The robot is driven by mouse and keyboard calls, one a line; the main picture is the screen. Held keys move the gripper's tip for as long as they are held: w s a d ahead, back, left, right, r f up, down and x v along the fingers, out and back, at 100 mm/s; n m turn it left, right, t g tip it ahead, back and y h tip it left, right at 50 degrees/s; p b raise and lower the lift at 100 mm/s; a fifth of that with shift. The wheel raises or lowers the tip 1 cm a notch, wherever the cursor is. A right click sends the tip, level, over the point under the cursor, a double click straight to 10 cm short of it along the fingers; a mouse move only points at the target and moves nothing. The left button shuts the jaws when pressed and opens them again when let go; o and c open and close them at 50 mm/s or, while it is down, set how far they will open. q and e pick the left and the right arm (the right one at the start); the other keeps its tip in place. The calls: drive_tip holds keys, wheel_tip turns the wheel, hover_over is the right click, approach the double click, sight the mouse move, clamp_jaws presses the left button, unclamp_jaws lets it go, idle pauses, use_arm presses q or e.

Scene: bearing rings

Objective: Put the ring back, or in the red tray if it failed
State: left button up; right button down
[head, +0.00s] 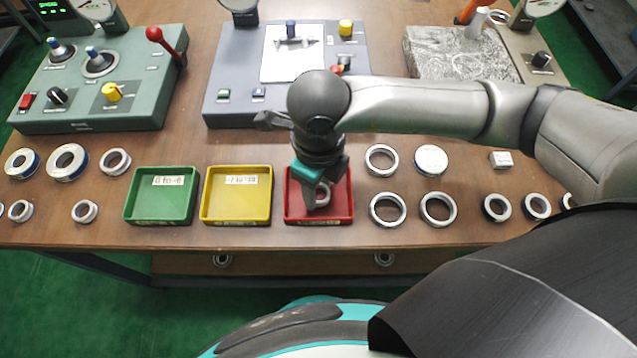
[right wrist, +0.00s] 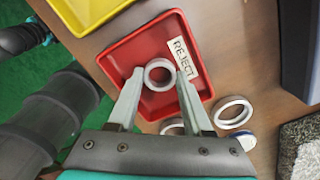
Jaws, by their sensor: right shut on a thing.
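The red tray (head: 289,212) stands at the middle of the table's front edge. Its label reads REJECT in the right wrist view, where the tray's floor (right wrist: 135,50) shows. My right gripper (head: 312,203) points down into the tray. It is shut on a silver bearing ring (right wrist: 151,86), with one fingertip on each side of it in the right wrist view. The ring is at or just above the tray floor; I cannot tell whether it touches. In the head view the ring (head: 322,197) is partly hidden by the gripper. My left gripper is not in view.
A yellow tray (head: 236,221) and a green tray (head: 160,221) stand left of the red one. Loose rings lie at both sides, the nearest (head: 387,208) just right of the red tray. Gauge stations, one a grey box (head: 235,60), line the back.

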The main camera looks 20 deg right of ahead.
drive_tip(key=c, duration=0.5)
unclamp_jaws()
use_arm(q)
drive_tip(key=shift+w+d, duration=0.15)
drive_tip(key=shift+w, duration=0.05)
use_arm(e)
drive_tip(key=shift+o, duration=0.9)
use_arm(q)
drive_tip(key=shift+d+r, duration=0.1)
use_arm(e)
drive_tip(key=shift+r, duration=0.1)
drive_tip(key=shift+r+p, duration=0.35)
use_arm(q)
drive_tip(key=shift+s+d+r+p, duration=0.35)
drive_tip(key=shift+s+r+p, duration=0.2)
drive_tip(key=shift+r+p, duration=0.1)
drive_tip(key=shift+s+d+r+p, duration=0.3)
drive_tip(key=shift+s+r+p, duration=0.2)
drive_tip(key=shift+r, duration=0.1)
use_arm(e)
wheel_tip(320, 180, up, 11)
drive_tip(key=shift+r, duration=0.2)
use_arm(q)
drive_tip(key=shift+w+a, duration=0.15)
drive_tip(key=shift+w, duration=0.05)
